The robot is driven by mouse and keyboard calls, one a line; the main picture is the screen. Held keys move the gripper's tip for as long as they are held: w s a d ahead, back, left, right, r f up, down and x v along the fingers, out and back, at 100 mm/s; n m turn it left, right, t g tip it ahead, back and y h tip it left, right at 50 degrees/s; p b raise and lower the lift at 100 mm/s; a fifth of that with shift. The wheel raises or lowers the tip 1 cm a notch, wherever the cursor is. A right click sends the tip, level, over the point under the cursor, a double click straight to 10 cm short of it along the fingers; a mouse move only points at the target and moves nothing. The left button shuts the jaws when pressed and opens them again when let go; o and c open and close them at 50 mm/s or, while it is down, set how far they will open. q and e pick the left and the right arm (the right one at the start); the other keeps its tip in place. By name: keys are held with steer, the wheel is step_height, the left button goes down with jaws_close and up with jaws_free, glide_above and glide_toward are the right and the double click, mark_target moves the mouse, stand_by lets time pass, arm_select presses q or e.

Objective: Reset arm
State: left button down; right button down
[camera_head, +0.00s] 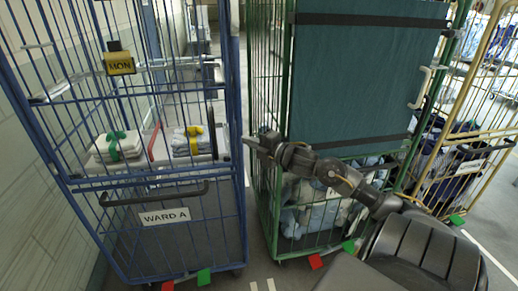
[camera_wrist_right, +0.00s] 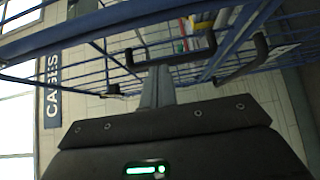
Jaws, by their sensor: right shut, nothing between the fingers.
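My right arm reaches in from the lower right in the head view, and its gripper (camera_head: 250,143) points left beside the blue cage, in front of the gap between the blue and green cages. It is shut and empty. In the right wrist view the closed fingers (camera_wrist_right: 160,82) point toward the blue cage (camera_wrist_right: 95,45) and its dark handles (camera_wrist_right: 172,57). From these views I cannot tell whether the fingertips touch the blue cage. My left gripper is out of view.
The blue cage (camera_head: 52,150) bears a WARD A label (camera_head: 164,217), a yellow MON tag (camera_head: 120,63) and strapped folded bundles (camera_head: 118,145). The green cage (camera_head: 271,205) with a teal cover (camera_head: 360,80) holds blue-white bundles. A yellow cage (camera_head: 470,137) stands right.

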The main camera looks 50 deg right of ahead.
steer(key=s, duration=0.3)
steer(key=shift+d, duration=0.15)
stand_by(0.4)
